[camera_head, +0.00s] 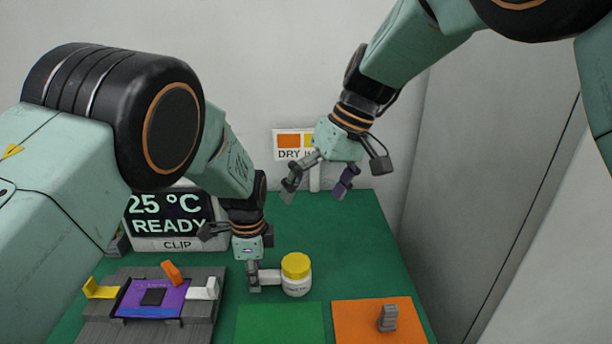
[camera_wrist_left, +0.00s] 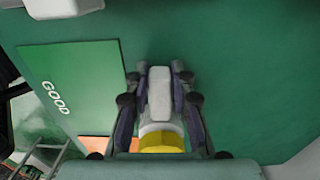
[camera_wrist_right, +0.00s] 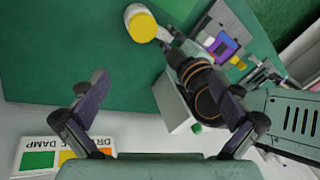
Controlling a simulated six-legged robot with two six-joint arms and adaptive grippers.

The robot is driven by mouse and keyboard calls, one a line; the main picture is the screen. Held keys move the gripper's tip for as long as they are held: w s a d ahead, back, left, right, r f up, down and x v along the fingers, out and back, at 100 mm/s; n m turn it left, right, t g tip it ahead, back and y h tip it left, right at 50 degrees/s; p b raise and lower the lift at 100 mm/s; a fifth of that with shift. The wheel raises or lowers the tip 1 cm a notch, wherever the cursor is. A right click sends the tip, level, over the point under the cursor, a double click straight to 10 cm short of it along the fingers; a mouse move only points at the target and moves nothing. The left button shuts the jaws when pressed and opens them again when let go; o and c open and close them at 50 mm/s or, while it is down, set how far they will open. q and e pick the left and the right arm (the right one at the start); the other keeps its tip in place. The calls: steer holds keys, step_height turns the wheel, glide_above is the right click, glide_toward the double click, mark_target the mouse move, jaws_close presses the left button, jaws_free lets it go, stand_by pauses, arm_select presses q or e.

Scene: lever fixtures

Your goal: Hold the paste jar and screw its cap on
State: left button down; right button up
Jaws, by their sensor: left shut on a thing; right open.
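The paste jar (camera_head: 296,288) is white and stands upright on the green table, with the yellow cap (camera_head: 296,265) on its top; I cannot tell how tight the cap is. A pale handle (camera_head: 270,277) sticks out from the jar's left side. My left gripper (camera_head: 254,282) is shut on this handle; the left wrist view shows the pale handle (camera_wrist_left: 159,92) between the fingers. My right gripper (camera_head: 316,188) is open and empty, high above and behind the jar. In the right wrist view the cap (camera_wrist_right: 141,26) lies beyond the open fingers (camera_wrist_right: 160,95).
A grey fixture (camera_head: 205,312) with a purple board (camera_head: 150,312) and levers stands at the left front. A green pad (camera_head: 280,325) and an orange pad (camera_head: 365,325) with a grey piece (camera_head: 388,318) lie in front. A display box (camera_head: 170,225) stands back left. The back right table is clear.

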mark_target(298, 263)
steer(key=shift+w+a+r+m+g+h, duration=0.25)
steer(key=shift+w+m, duration=0.2)
steer(key=shift+m, duration=0.4)
steer(key=shift+w+a+r+m+g+h, duration=0.15)
steer(key=shift+w+r+m, duration=0.3)
steer(key=shift+m, duration=0.45)
steer(key=shift+w+a+r+m+g+h, duration=0.1)
steer(key=shift+w+a+r+m+g, duration=0.15)
steer(key=shift+w+m, duration=0.45)
